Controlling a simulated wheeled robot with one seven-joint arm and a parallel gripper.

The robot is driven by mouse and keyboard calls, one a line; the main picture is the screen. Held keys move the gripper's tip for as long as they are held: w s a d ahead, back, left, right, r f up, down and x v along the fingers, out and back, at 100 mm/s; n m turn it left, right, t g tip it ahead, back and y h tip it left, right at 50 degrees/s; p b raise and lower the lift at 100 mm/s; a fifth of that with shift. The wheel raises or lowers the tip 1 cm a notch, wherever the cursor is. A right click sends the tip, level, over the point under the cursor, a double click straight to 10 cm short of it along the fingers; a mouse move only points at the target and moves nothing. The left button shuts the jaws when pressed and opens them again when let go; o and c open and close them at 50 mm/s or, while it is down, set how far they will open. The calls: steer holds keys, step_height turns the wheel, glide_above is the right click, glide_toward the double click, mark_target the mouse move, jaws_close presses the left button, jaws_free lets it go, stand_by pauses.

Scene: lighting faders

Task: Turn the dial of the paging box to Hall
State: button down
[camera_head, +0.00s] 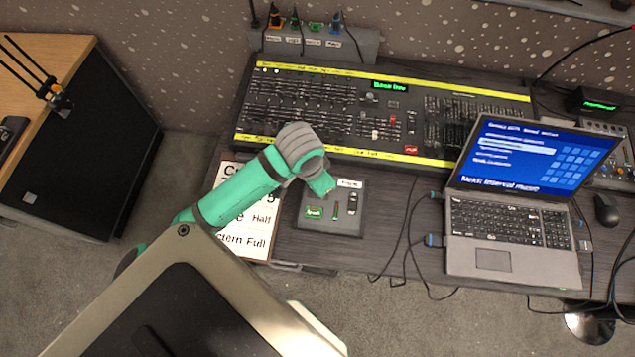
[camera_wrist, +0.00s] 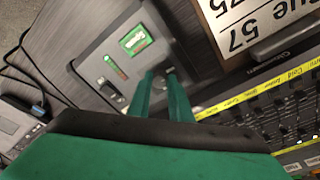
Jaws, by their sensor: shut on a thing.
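The paging box (camera_head: 345,228) is a small grey box at the front edge of the desk, below the lighting console. It has a small green display (camera_head: 314,212), a lit green strip and a black switch. In the wrist view its display (camera_wrist: 135,40), strip (camera_wrist: 115,66) and switch (camera_wrist: 110,90) are beside the fingers. My gripper (camera_head: 324,190) reaches down onto the box's upper left part. In the wrist view my two green fingers (camera_wrist: 165,78) are shut on the dial, which they mostly hide. The dial's setting and its markings cannot be read.
The lighting console (camera_head: 300,110) lies just behind the box. A printed sheet (camera_head: 228,243), partly covered by my arm, is to the left. An open laptop (camera_head: 515,215) stands to the right, with cables (camera_head: 405,240) between it and the box.

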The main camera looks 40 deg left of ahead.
steer(key=c, duration=1.6)
jaws_free()
steer(key=shift+s+r, duration=0.35)
steer(key=shift+r, duration=1.4)
steer(key=shift+s+r, duration=0.4)
steer(key=shift+r, duration=1.4)
steer(key=shift+s+r, duration=0.35)
steer(key=shift+r, duration=1.4)
